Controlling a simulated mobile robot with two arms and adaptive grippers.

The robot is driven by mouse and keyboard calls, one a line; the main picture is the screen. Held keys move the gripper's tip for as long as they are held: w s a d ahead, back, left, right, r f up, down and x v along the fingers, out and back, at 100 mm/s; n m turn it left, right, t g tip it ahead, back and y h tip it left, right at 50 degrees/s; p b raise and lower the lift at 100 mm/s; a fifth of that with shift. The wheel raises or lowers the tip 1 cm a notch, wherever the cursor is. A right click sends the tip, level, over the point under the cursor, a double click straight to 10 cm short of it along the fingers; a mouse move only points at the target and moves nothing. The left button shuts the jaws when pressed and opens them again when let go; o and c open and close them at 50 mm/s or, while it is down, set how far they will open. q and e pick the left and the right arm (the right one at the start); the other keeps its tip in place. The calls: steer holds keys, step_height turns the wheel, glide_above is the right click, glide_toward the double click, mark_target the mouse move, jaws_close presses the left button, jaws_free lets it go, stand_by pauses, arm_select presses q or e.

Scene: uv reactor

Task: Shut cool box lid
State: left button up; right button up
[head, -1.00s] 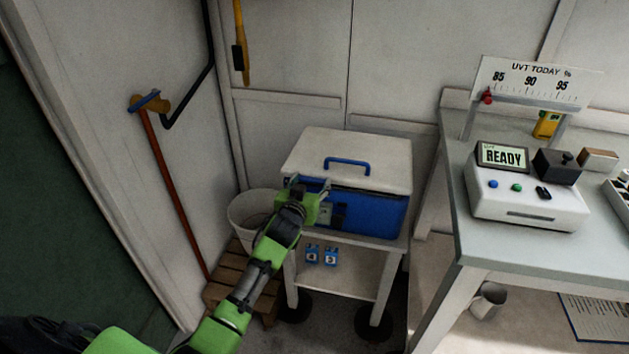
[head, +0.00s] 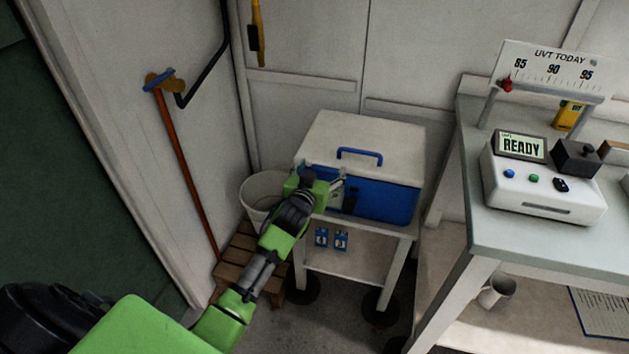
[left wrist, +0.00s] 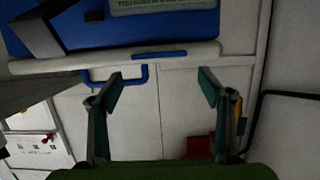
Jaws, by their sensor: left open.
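The cool box (head: 386,205) has a blue body and a white lid (head: 375,135) with a blue handle (head: 359,154). It stands on a small white stand. The lid lies over the body, nearly level; whether it is fully down I cannot tell. My left gripper (head: 336,186) is open and empty at the front left of the box, near the lid's front edge, and hides part of the front. In the left wrist view, the blue body (left wrist: 190,20), the lid's edge (left wrist: 90,63) and the handle show above the open fingers (left wrist: 160,85). My right gripper is out of view.
A white bin (head: 257,193) and a wooden crate (head: 234,263) stand left of the stand (head: 391,275). A grey bench (head: 510,238) with a READY device (head: 540,185) is at the right. A red-handled tool (head: 185,180) leans at the left wall.

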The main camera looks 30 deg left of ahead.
arm_select(q)
steer(key=v, duration=0.9)
steer(key=shift+s+r, duration=0.15)
steer(key=shift+s, duration=0.15)
steer(key=shift+d, duration=0.15)
steer(key=s+d+f+m+g+h, duration=0.15)
steer(key=s+f, duration=0.35)
steer(key=f, duration=0.7)
steer(key=s+d+f+g, duration=0.25)
steer(key=s+f, duration=0.25)
steer(key=f, duration=0.7)
steer(key=s+d+f+m+g+h, duration=0.1)
steer(key=s+f+g, duration=0.3)
steer(key=f, duration=0.8)
steer(key=s+f+g, duration=0.2)
steer(key=s+f, duration=0.4)
steer(key=s, duration=0.6)
steer(key=s+d+f+m+g, duration=0.1)
steer(key=s+f, duration=0.5)
steer(key=s, duration=0.6)
steer(key=s+f+m+g+p, duration=0.1)
steer(key=s+f, duration=0.5)
steer(key=s, duration=0.7)
steer(key=shift+d+g, duration=0.25)
steer(key=shift+g, duration=0.65)
